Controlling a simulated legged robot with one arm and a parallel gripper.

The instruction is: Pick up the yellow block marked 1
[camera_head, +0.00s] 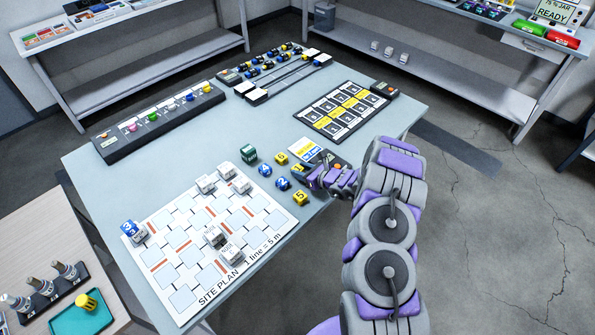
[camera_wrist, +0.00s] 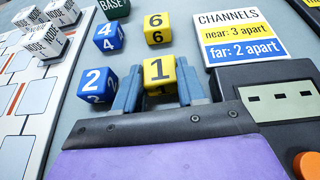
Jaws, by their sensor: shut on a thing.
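The yellow block marked 1 (camera_wrist: 159,72) is in the middle of the wrist view, upright, with the 1 showing on its top and front. My gripper (camera_wrist: 158,92) has one finger on each side of it and is shut on it. The block appears at table height, close to the tabletop; I cannot tell whether it touches. In the head view my gripper (camera_head: 312,178) reaches in from the right, and the yellow block (camera_head: 298,169) shows partly at its fingertips.
A blue block 2 (camera_wrist: 97,83), blue block 4 (camera_wrist: 108,38) and yellow block 6 (camera_wrist: 157,29) stand nearby. A channels card (camera_wrist: 238,35) and a dark device (camera_wrist: 285,105) lie to the right. The site plan board (camera_head: 160,285) with node blocks lies left. A yellow block 5 (camera_head: 300,198) stands nearer.

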